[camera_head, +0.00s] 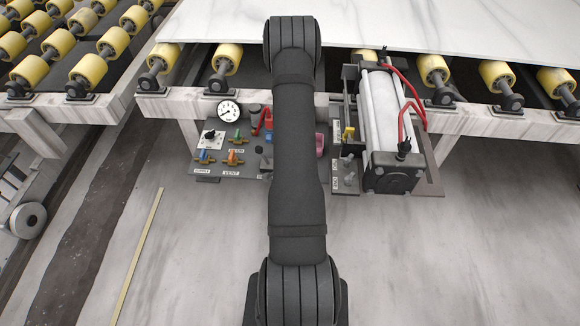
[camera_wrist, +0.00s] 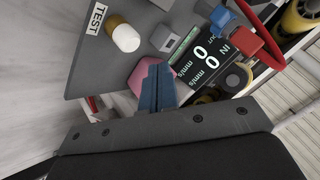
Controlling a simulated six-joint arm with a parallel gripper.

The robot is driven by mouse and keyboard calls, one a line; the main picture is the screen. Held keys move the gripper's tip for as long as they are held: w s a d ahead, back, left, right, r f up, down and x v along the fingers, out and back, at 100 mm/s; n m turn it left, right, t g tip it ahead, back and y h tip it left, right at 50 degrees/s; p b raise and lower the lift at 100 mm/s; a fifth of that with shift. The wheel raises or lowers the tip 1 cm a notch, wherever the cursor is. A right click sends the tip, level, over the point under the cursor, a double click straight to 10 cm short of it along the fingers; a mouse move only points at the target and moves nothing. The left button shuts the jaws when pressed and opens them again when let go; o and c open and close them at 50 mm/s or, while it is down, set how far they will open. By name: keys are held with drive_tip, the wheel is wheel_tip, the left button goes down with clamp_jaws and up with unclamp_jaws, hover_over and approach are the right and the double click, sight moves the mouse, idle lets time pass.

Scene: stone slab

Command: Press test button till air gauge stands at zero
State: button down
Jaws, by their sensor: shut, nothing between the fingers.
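The TEST label (camera_wrist: 96,19) is on the grey panel in the wrist view, beside a round button (camera_wrist: 124,36) with a pale cap and a brown-orange side. My gripper (camera_wrist: 155,82) is shut and empty, with its blue-grey fingertips below and to the right of that button, apart from it in the picture. The fingertips overlap a pink part (camera_wrist: 140,77); I cannot tell whether they touch it. The air gauge (camera_head: 229,111) is a round white dial at the panel's back left in the head view. Its reading is too small to tell. My arm hides the gripper there.
A dark display (camera_wrist: 203,52) reads 0 mm/s for OUT and IN. Red and blue fittings (camera_wrist: 232,35) stand beside it. Coloured valves (camera_head: 236,157) crowd the panel's left. A cylinder (camera_head: 381,115) with red hoses stands right. A stone slab (camera_head: 450,25) lies on yellow rollers behind.

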drive_tip(key=shift+r, duration=1.45)
drive_tip(key=shift+r, duration=1.9)
drive_tip(key=shift+f, duration=0.1)
